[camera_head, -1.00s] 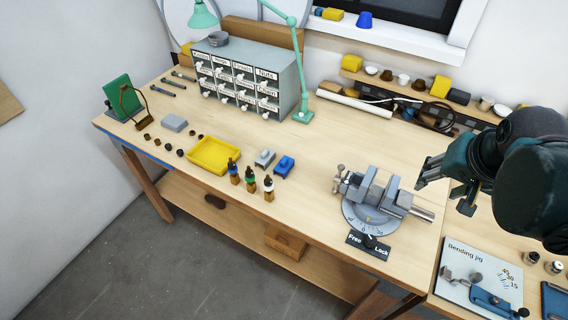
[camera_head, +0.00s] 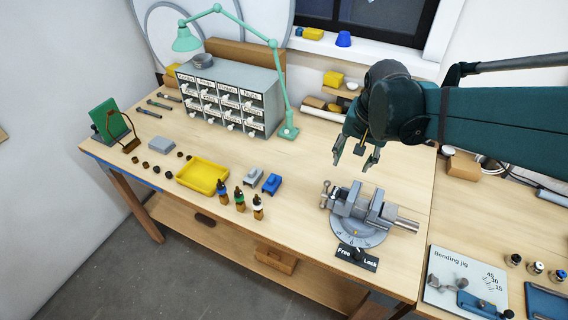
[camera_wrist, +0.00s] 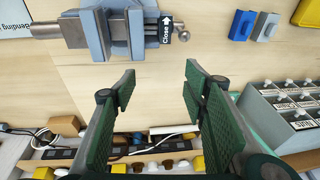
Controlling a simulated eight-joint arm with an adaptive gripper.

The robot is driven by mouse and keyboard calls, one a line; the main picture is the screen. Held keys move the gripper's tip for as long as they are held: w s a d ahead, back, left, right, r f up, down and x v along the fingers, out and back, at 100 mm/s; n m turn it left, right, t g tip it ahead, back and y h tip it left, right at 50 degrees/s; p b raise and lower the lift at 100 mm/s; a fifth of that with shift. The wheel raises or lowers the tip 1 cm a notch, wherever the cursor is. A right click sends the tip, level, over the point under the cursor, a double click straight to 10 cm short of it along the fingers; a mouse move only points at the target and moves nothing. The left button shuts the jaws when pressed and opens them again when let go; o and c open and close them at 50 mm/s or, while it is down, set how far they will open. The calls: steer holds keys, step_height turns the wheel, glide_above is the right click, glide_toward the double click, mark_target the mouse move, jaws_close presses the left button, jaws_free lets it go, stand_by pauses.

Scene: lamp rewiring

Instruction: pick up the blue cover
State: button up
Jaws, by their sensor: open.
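The blue cover (camera_head: 271,184) is a small blue block on the table, just right of a similar grey block (camera_head: 252,175). In the wrist view the blue cover (camera_wrist: 242,25) lies near the top, right of centre, with the grey block (camera_wrist: 265,27) beside it. My gripper (camera_head: 354,160) is open and empty above the table, behind the vise (camera_head: 352,232) and to the right of the blue cover. In the wrist view the open fingers (camera_wrist: 157,85) have bare wood between them. My gripper is well apart from the cover.
The vise (camera_wrist: 115,25) stands between the bending jig (camera_head: 466,280) and the blue cover. A yellow tray (camera_head: 203,187), several dropper bottles (camera_head: 240,199) and a drawer cabinet (camera_head: 226,100) with a green lamp (camera_head: 287,132) surround the cover. Bare table lies between cover and gripper.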

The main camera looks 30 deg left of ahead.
steer(key=a+f+g+p, duration=0.1)
steer(key=a+f, duration=0.2)
steer(key=a, duration=0.5)
steer(key=a+f+p, duration=0.1)
steer(key=a+f, duration=0.2)
steer(key=a, duration=0.5)
steer(key=g+h+p, duration=0.1)
steer(key=p, duration=0.1)
glide_above(272, 178)
steer(key=f, duration=0.6)
steer(key=shift+w+a+f, duration=0.1)
steer(key=shift+a+f, duration=0.15)
steer(key=shift+f, duration=0.15)
steer(key=shift+a, duration=0.1)
steer(key=shift+f, duration=0.1)
steer(key=shift+f, duration=1.25)
steer(key=shift+d+f, duration=0.15)
steer(key=shift+f, duration=1.15)
steer(key=shift+d+f, duration=0.1)
steer(key=shift+f, duration=1.2)
steer(key=shift+c, duration=0.5)
